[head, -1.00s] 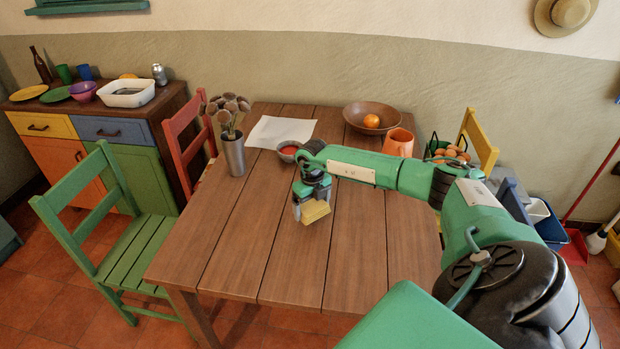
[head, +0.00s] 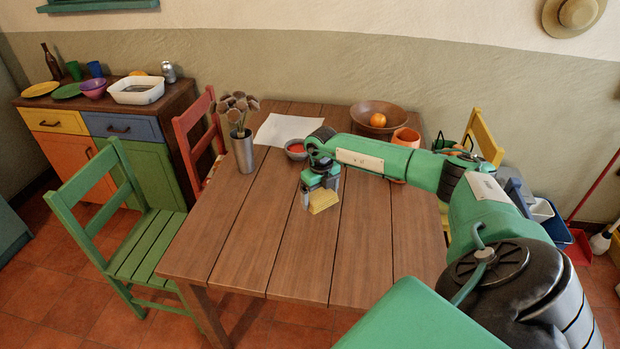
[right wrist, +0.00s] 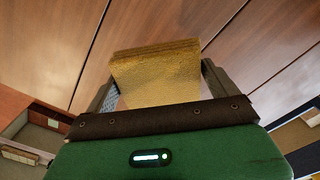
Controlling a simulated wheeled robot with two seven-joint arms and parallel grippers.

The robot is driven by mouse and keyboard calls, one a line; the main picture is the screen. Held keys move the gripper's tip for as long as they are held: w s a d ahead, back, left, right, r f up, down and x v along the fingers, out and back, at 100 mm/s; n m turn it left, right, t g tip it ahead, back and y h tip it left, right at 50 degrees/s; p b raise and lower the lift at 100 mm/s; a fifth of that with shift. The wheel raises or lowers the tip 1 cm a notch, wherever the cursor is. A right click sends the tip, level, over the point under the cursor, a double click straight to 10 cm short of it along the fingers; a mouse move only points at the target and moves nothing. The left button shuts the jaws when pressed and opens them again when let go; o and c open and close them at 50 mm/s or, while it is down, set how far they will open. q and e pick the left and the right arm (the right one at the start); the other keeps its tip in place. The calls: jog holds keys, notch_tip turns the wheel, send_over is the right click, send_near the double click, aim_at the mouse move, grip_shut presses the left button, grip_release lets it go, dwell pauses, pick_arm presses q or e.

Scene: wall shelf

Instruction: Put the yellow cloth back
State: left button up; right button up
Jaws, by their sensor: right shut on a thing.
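The yellow cloth (head: 324,201) looks like a small folded block. My right gripper (head: 321,190) is shut on it and holds it over the wooden table (head: 262,250), in front of the small red-filled bowl. I cannot tell from the head view whether the cloth touches the table top. In the right wrist view the cloth (right wrist: 155,78) sits between the two fingers (right wrist: 157,85), with the brown planks behind it. My left gripper is not in view.
A metal vase with dried flowers (head: 243,152), a white sheet (head: 288,130), a small bowl (head: 296,149), a wooden bowl with an orange (head: 362,112) and an orange mug (head: 406,138) stand on the table. Chairs surround it. A sideboard (head: 150,130) stands at left. The table's front is clear.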

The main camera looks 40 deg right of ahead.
jog(key=w+a+r+b, duration=0.1)
jog(key=a+r, duration=0.2)
jog(key=a, duration=0.4)
jog(key=a+r, duration=0.2)
jog(key=a, duration=0.5)
notch_tip(320, 180, up, 7)
send_over(264, 260)
notch_tip(264, 260, down, 15)
jog(key=shift+a+r+p, duration=0.1)
jog(key=shift+p, duration=0.9)
jog(key=shift+f, duration=0.55)
notch_tip(264, 260, down, 4)
jog(key=shift+p, duration=0.35)
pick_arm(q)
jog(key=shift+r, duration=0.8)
